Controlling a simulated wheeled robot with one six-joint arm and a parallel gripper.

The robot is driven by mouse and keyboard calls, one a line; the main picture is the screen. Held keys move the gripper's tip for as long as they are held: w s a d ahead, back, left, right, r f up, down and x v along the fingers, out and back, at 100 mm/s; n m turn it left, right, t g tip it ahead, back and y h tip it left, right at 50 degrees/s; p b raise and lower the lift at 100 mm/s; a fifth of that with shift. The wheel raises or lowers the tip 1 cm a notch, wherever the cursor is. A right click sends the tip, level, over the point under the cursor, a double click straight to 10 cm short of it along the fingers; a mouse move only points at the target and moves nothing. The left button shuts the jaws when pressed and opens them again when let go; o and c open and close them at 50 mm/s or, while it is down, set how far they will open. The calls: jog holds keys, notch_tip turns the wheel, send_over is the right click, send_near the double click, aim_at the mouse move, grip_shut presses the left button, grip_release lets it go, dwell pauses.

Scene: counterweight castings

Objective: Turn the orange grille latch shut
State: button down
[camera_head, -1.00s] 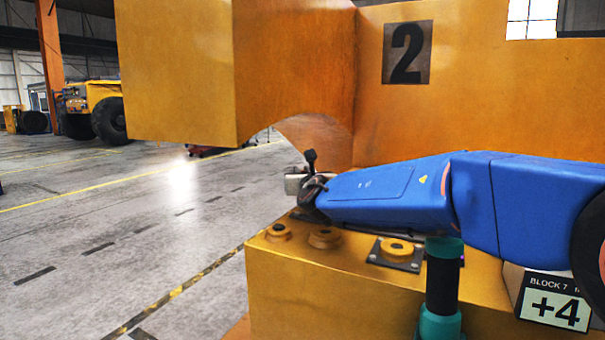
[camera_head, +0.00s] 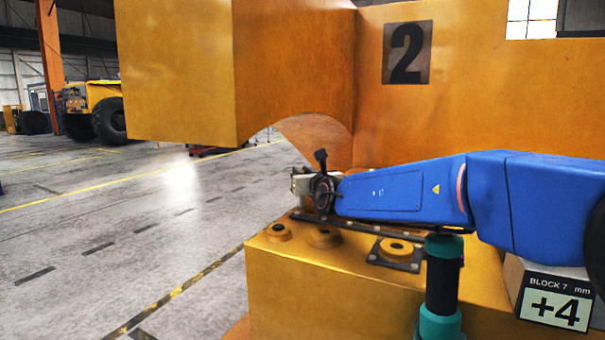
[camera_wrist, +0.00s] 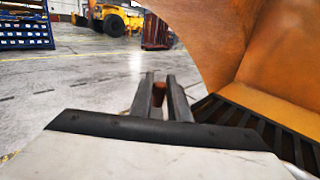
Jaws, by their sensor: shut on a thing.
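In the wrist view my gripper (camera_wrist: 159,82) has its two dark fingers close on either side of a small orange-brown piece, the grille latch (camera_wrist: 158,96). Only a narrow part of the latch shows between the fingers, so its angle cannot be told. The dark slatted grille (camera_wrist: 262,121) lies to the right, below the orange casting. In the head view my wrist and gripper (camera_head: 301,184) are low over the far edge of the orange block, beneath the arch. The latch cannot be made out there.
The large orange casting marked 2 (camera_head: 470,100) rises behind and overhangs my wrist at left. Round orange bosses (camera_head: 397,247) sit on the lower block (camera_head: 330,290). A black and teal post (camera_head: 441,285) stands before my arm. Open floor (camera_head: 100,250) lies left.

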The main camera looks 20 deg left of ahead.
jog(key=shift+r, duration=0.1)
jog(key=c, duration=1.7)
grip_release()
jog(key=shift+o, duration=0.2)
jog(key=shift+s, duration=0.1)
jog(key=v, duration=0.7)
jog(key=shift+s, duration=0.15)
jog(key=shift+d, duration=0.15)
